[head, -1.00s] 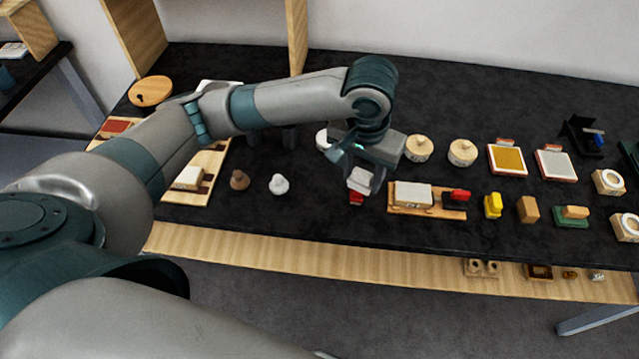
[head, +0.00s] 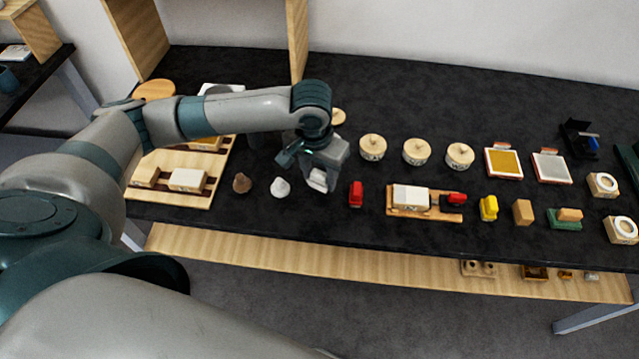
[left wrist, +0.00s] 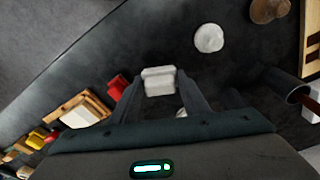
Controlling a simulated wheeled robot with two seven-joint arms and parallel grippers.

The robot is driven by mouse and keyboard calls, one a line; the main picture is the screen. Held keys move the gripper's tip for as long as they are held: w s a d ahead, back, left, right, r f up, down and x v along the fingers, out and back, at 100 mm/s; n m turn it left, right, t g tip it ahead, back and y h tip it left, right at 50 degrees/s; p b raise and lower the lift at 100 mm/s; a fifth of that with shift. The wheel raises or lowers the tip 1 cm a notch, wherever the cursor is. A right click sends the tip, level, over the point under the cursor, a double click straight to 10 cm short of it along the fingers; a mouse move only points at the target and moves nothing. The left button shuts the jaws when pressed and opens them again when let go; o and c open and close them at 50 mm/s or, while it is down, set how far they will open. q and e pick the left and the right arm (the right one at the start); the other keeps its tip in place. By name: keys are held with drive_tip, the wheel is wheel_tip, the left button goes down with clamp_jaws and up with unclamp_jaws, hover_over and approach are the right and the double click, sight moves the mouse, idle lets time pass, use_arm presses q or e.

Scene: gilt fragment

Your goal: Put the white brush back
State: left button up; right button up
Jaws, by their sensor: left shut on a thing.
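My left gripper (head: 322,178) is shut on the white brush (head: 317,181), low at the near side of the black table, left of a red brush (head: 356,194). In the left wrist view the white brush (left wrist: 158,80) sits between the two fingertips of my left gripper (left wrist: 160,88). I cannot tell how far it is above the table. The red brush stands upright just to its right. A yellow brush (head: 488,208) stands farther right. My right gripper is not in view.
A white cone-shaped piece (head: 281,188) and a brown one (head: 242,183) stand left of the gripper. Wooden racks with pale blocks lie at left (head: 150,200) and centre right (head: 425,213). Several round lidded pots (head: 416,152) stand behind. A narrow gap lies around the gripper.

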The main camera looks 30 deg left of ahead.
sight(320, 186)
use_arm(q)
drive_tip(key=shift+f, duration=0.1)
wheel_tip(320, 186, down, 3)
drive_tip(key=shift+r+p, duration=0.15)
drive_tip(key=shift+p, duration=0.5)
drive_tip(key=shift+f, duration=0.5)
drive_tip(key=shift+f, duration=0.1)
drive_tip(key=o, duration=1)
